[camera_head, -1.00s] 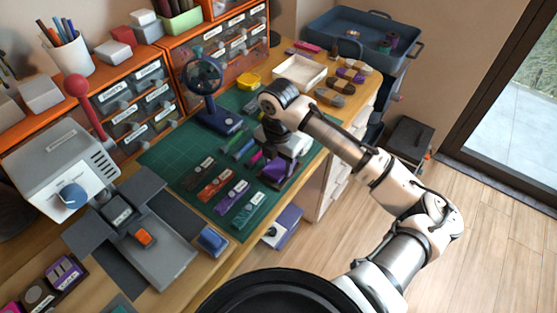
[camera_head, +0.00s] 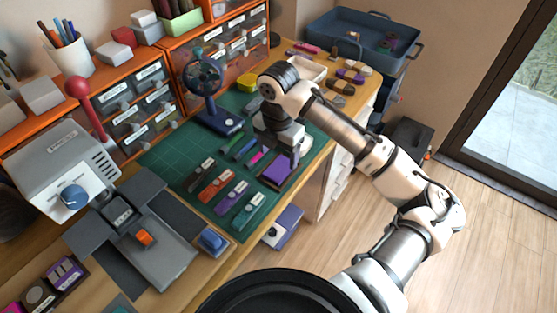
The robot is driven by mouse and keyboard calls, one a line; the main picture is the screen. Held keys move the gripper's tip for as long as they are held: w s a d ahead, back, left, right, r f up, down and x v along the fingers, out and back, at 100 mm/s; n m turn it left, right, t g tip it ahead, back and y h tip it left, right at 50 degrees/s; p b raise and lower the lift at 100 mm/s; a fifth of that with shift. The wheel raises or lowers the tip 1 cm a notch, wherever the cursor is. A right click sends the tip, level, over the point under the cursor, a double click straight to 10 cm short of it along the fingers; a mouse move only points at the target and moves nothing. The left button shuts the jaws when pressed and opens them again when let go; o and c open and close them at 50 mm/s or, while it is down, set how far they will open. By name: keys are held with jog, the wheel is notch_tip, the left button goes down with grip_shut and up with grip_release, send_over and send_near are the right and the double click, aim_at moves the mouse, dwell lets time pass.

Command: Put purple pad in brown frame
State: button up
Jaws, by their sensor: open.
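The purple pad (camera_head: 277,170) lies flat within the brown frame (camera_head: 264,181) at the front right of the green cutting mat. The frame's brown rim shows around the pad's near and left sides. My gripper (camera_head: 294,160) is open, with its fingers just above and beyond the pad's far right corner. I cannot tell whether a finger still touches the pad. The arm reaches in from the right.
A blue fan (camera_head: 207,90) stands on the green mat (camera_head: 168,160) left of my gripper. Several labelled strips, including a red one (camera_head: 216,189), lie left of the frame. A white tray (camera_head: 305,70) and yarn bundles lie behind. A grey press (camera_head: 60,165) stands at left.

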aim_at(278, 170)
notch_tip(278, 170, up, 9)
jog(key=shift+f, duration=0.15)
dwell(0.5)
